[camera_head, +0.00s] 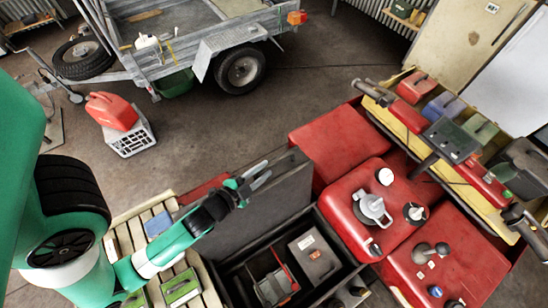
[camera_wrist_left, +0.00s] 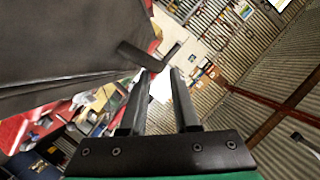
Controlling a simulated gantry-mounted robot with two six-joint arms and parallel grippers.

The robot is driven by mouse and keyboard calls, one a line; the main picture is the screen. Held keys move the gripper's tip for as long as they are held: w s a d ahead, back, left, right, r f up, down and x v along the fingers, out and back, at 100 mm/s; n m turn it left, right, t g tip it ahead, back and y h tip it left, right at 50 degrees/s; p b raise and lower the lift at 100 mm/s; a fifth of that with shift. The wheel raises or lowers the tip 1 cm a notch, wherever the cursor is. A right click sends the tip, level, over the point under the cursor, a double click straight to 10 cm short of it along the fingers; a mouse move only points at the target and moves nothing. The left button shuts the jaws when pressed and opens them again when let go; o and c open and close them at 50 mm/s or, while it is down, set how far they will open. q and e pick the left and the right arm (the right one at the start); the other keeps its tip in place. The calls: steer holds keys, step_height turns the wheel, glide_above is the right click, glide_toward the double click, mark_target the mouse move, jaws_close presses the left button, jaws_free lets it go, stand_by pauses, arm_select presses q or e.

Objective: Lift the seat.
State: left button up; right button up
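The seat (camera_head: 261,213) is a dark grey slab. In the head view it stands tipped up along the left side of an open black compartment (camera_head: 229,277) in the red quad. My left gripper (camera_head: 261,174) is over the seat's upper part, with its fingers apart. In the left wrist view the gripper (camera_wrist_left: 164,72) is open, and I see nothing clamped between its fingers. The seat (camera_wrist_left: 65,50) fills the upper left there, and a dark tab (camera_wrist_left: 140,56) sticks out from it close to the fingertips. I cannot tell whether they touch. My right gripper is in neither view.
The compartment holds a dark box (camera_head: 314,258) and a red-and-grey item (camera_head: 275,285). The red tank (camera_head: 375,205) and handlebars are to the right. A slatted rack (camera_head: 130,232) lies under my left arm.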

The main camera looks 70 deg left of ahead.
mark_target(274, 162)
arm_select(q)
steer(key=x, duration=0.5)
steer(key=shift+w+a+f, duration=0.15)
jaws_close()
stand_by(1.2)
